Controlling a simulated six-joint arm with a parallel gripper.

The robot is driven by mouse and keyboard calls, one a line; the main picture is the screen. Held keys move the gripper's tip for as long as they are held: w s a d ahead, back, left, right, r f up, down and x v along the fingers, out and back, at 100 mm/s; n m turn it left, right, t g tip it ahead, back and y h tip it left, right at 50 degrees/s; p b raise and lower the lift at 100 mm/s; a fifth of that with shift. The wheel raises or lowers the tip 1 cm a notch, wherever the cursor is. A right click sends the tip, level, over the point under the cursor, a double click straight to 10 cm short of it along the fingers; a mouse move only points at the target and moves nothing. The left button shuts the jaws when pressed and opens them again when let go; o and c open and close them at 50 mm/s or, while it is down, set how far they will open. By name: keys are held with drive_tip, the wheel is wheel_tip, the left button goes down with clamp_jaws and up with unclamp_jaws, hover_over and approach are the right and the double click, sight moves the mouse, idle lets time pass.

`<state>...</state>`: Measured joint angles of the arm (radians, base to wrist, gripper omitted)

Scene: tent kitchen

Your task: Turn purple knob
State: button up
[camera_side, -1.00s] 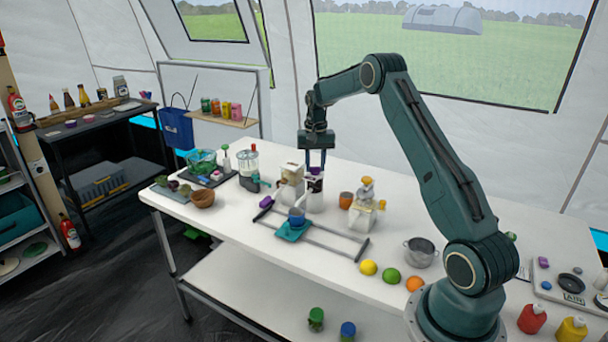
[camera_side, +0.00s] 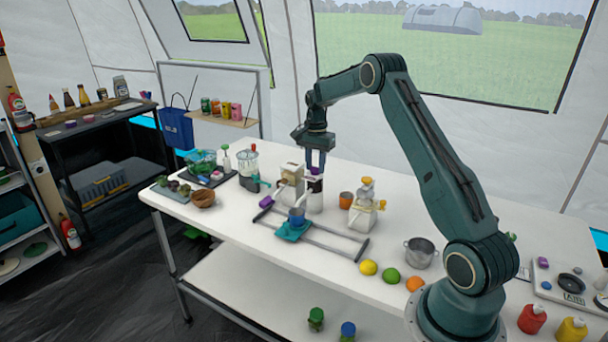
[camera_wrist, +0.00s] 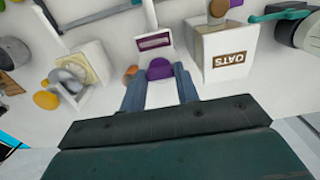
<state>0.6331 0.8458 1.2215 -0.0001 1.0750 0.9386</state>
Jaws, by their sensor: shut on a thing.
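The purple knob (camera_wrist: 160,69) sits on top of a white dispenser with a purple label (camera_wrist: 154,42) in the wrist view. In the side view the knob (camera_side: 316,170) shows between the fingers, on the white dispenser (camera_side: 315,195) near the middle of the table. My gripper (camera_side: 316,169) points down over the dispenser, with its fingers on either side of the knob. In the wrist view my gripper (camera_wrist: 160,80) is shut on the knob, one finger on each side. The dispenser stands upright.
On the other side are an orange-brown cup (camera_side: 346,200) and a dispenser with a yellow part (camera_side: 363,208). A blue cup (camera_side: 297,216) stands on a teal carriage (camera_side: 293,231) on rails in front.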

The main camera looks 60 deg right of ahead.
sight(315, 167)
drive_tip(key=shift+r, duration=0.1)
drive_tip(key=o, duration=1)
wheel_tip(315, 167, up, 14)
drive_tip(key=shift+f, duration=0.1)
idle(0.4)
